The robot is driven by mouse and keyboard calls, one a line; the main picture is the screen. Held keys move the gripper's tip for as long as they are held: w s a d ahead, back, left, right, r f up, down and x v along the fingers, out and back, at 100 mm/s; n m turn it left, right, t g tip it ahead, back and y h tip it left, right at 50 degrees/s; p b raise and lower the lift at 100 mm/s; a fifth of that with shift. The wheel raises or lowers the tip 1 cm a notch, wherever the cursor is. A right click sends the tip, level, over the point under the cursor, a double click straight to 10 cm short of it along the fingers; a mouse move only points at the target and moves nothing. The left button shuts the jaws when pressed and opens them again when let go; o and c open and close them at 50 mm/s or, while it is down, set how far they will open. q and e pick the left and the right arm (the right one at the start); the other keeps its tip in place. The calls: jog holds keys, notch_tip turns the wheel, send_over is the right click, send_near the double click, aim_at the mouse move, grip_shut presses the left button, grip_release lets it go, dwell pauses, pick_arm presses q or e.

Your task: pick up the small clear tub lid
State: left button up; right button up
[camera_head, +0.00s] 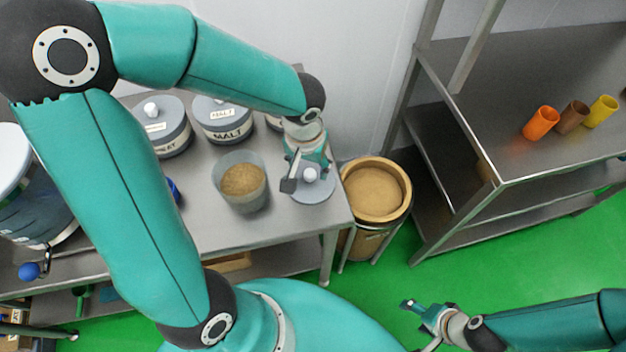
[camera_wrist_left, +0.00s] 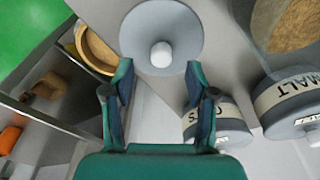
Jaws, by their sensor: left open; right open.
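The small clear tub lid (camera_head: 318,190) is a pale grey-blue disc with a white knob, lying on the metal table near its right corner. In the left wrist view the lid (camera_wrist_left: 185,22) is at the top centre, its knob just ahead of my fingertips. My left gripper (camera_head: 300,182) is open, over the lid, with its fingers partly hiding it. In the left wrist view my left gripper (camera_wrist_left: 160,82) has its fingers spread and empty, with the knob roughly in line with the gap. My right gripper (camera_head: 420,312) is open and empty over the green floor.
A clear tub (camera_head: 222,194) of brown powder stands open left of the lid. Grey canisters, one marked MALT (camera_head: 222,125), stand behind. A tan bin (camera_head: 378,215) stands right of the table. Orange (camera_head: 541,123), brown (camera_head: 573,115) and yellow (camera_head: 601,111) cups are on the right shelf.

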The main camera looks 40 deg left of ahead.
aim_at(310, 174)
pick_arm(q)
jog(key=shift+w+a+f, duration=0.1)
jog(key=shift+w+f, duration=0.1)
jog(key=shift+f, duration=0.75)
jog(key=shift+w+a+f, duration=0.1)
jog(key=shift+w+f, duration=0.05)
jog(key=shift+f, duration=0.75)
jog(key=shift+w+a+f, duration=0.1)
jog(key=shift+w+f, duration=0.1)
jog(key=shift+f, duration=0.75)
jog(key=shift+s, duration=0.1)
grip_shut()
